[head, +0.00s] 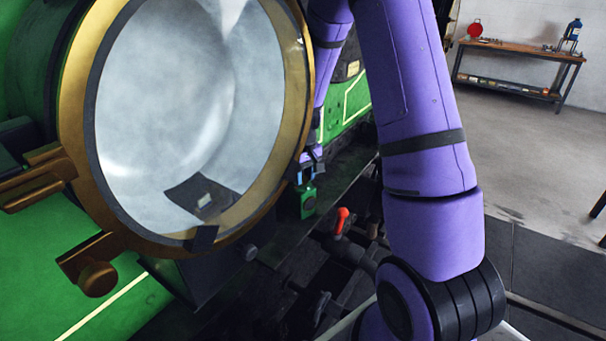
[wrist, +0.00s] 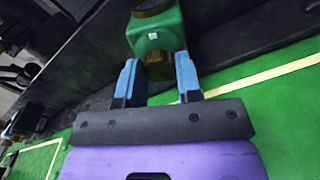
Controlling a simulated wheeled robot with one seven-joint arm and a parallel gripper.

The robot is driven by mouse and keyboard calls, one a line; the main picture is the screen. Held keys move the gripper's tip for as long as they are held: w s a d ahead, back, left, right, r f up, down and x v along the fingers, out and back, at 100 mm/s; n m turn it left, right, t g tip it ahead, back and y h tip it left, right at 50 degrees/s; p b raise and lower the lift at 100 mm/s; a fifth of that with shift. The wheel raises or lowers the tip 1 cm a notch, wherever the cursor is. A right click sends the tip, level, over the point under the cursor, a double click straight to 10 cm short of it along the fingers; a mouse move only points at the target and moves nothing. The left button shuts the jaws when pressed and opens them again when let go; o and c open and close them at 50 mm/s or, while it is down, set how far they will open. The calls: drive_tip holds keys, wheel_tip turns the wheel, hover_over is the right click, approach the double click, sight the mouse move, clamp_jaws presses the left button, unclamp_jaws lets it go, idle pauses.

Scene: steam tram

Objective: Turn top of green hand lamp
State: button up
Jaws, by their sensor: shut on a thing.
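The green hand lamp (head: 307,203) stands on the dark ledge beside the green tram body, just right of the large brass-rimmed round glass. The lamp's green body (wrist: 153,30) also shows in the wrist view, with a brass part at the upper frame edge. Its brass top (wrist: 158,71) sits between the two blue fingers of my gripper (wrist: 157,64), which are shut on it. In the head view my gripper (head: 306,172) is at the lamp's upper end, partly hidden behind the glass rim. The lamp's far side is hidden.
The large round glass with its brass rim (head: 76,95) stands close left of my arm. A red-handled valve (head: 341,220) and dark pipes are right of the lamp. A wooden workbench (head: 520,50) is far back right. Open floor lies before it.

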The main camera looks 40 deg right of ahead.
idle(0.6)
drive_tip(key=o, duration=0.9)
drive_tip(key=shift+o, duration=0.2)
drive_tip(key=shift+r, duration=0.1)
wheel_tip(320, 180, up, 11)
